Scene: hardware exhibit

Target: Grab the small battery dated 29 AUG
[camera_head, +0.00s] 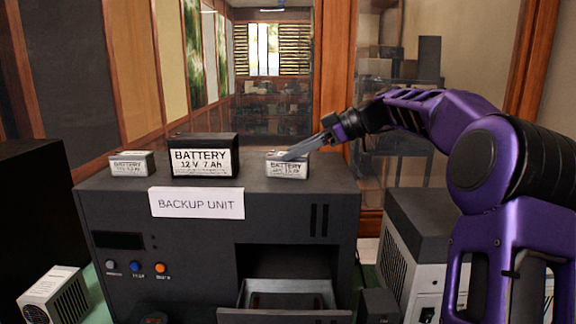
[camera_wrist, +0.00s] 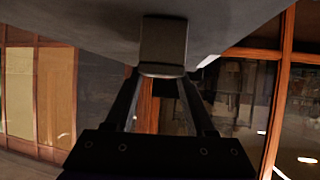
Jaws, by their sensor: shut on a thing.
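A small battery (camera_head: 287,168) with a dark top and white label stands on the right end of the backup unit's top (camera_head: 225,184). My gripper (camera_head: 290,155) reaches it from the right, fingers shut on its upper part. In the wrist view the fingers (camera_wrist: 162,78) close on the dark battery (camera_wrist: 163,42) against the unit's grey surface. Another small battery (camera_head: 131,164) with a white label stands at the left end. A larger black battery (camera_head: 203,157), labelled 12 V 7 Ah, stands between them. The small labels' date print is too fine to read.
The backup unit (camera_head: 120,215) has a sign (camera_head: 196,203) on its front edge and an open drawer (camera_head: 283,312) below. A grey device (camera_head: 418,245) stands at right, a small vented box (camera_head: 55,297) at lower left. The space above the batteries is clear.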

